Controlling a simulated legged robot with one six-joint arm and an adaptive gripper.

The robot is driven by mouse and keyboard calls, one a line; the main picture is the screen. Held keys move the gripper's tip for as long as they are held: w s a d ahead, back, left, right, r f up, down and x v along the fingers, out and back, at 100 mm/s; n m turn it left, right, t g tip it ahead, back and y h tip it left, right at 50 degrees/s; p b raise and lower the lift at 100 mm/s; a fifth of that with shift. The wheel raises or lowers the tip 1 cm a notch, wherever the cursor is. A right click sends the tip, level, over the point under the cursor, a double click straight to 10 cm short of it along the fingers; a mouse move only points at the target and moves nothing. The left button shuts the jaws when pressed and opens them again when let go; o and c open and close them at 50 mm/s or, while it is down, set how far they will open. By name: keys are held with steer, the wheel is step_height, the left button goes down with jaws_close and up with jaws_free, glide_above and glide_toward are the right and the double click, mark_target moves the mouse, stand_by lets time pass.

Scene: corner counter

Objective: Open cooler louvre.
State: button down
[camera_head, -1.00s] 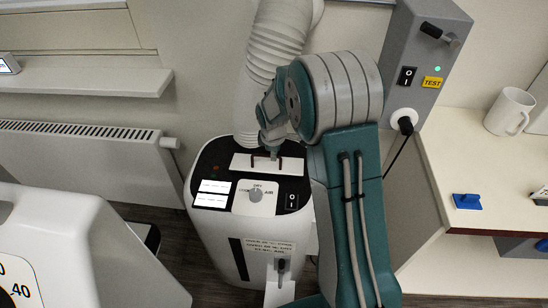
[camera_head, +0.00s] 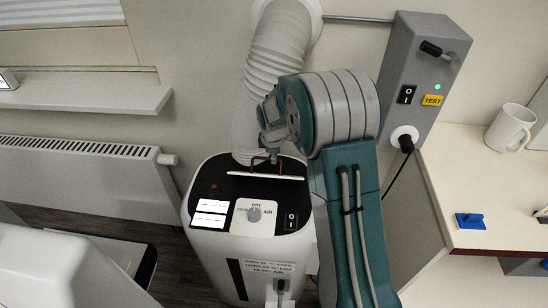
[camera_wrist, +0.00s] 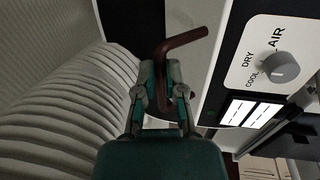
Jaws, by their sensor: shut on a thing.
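The cooler (camera_head: 222,250) is a white unit with a black top, standing on the floor in the middle of the head view. Its white louvre (camera_head: 265,175) shows nearly edge-on as a thin strip, tilted up from the black top. My gripper (camera_head: 271,152) is above the louvre, at its dark handle (camera_head: 255,161). In the wrist view my gripper (camera_wrist: 162,92) is shut on the reddish-brown handle (camera_wrist: 182,43), whose bent end sticks out beyond the fingers. The louvre's hinge is hidden.
A ribbed white hose (camera_head: 275,50) rises right behind the cooler. A control panel with a dial (camera_head: 254,214) is in front of the louvre. A grey switch box (camera_head: 420,75) and a counter with a mug (camera_head: 510,127) are at the right. A radiator (camera_head: 80,175) is at the left.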

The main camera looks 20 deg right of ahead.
steer(key=c, duration=0.7)
jaws_free()
steer(key=shift+f, duration=0.1)
steer(key=r, duration=0.4)
steer(key=s+r, duration=0.1)
steer(key=r, duration=0.3)
steer(key=s+a+r, duration=0.1)
steer(key=r, duration=0.2)
steer(key=shift+r, duration=0.4)
steer(key=shift+c, duration=0.4)
